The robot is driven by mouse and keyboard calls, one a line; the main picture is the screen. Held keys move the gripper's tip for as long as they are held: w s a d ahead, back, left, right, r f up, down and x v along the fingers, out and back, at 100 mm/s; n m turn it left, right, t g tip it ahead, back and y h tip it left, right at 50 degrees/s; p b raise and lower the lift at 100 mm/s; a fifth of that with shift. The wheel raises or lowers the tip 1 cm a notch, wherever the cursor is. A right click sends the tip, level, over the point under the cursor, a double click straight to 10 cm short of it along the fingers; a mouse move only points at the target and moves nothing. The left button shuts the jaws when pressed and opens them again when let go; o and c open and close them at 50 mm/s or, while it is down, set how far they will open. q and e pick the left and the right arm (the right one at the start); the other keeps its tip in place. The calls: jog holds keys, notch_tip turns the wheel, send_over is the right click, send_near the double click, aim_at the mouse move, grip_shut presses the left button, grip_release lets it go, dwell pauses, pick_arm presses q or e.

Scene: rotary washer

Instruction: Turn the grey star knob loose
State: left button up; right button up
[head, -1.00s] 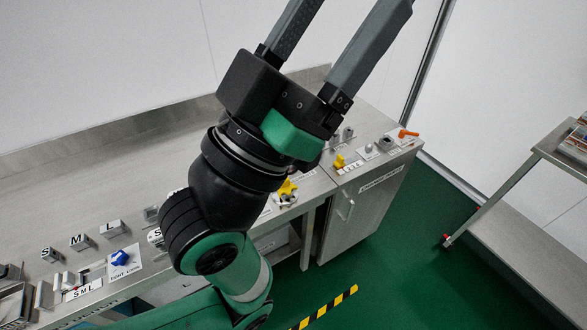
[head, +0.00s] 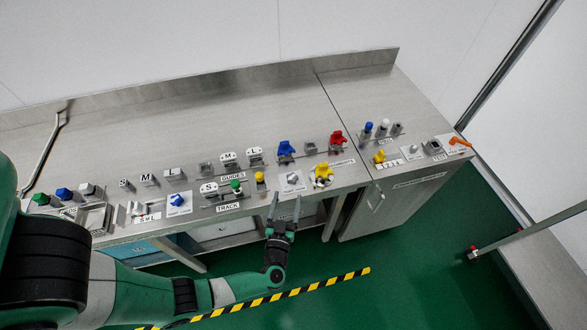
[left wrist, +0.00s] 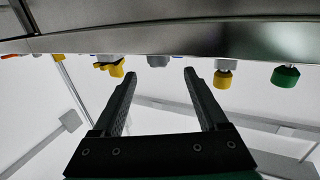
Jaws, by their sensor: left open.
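A small grey knob (head: 292,178) stands on a white plate near the front edge of the bench, between a yellow post and a yellow star knob (head: 322,174). Its small size leaves its star shape unclear. My left gripper (head: 286,199) is open and empty just in front of the bench edge, fingers pointing toward the grey knob and apart from it. In the left wrist view a grey knob (left wrist: 158,60) shows small beyond the gap between the open fingertips (left wrist: 160,76). My right gripper is not in view.
The steel bench (head: 110,135) carries several knobs and blocks. A yellow-topped post (head: 260,181) and a green knob (head: 236,186) stand left of the grey knob. A red knob (head: 337,138) is behind to the right.

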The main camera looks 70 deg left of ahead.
aim_at(293, 173)
pick_arm(q)
jog(key=b+x, duration=0.3)
jog(key=x, duration=0.7)
jog(key=shift+w, duration=0.25)
jog(key=shift+w+a+r+b, duration=0.15)
jog(key=shift+w+a+b, duration=0.2)
jog(key=shift+a, duration=0.25)
jog(key=shift+c, duration=0.3)
grip_shut()
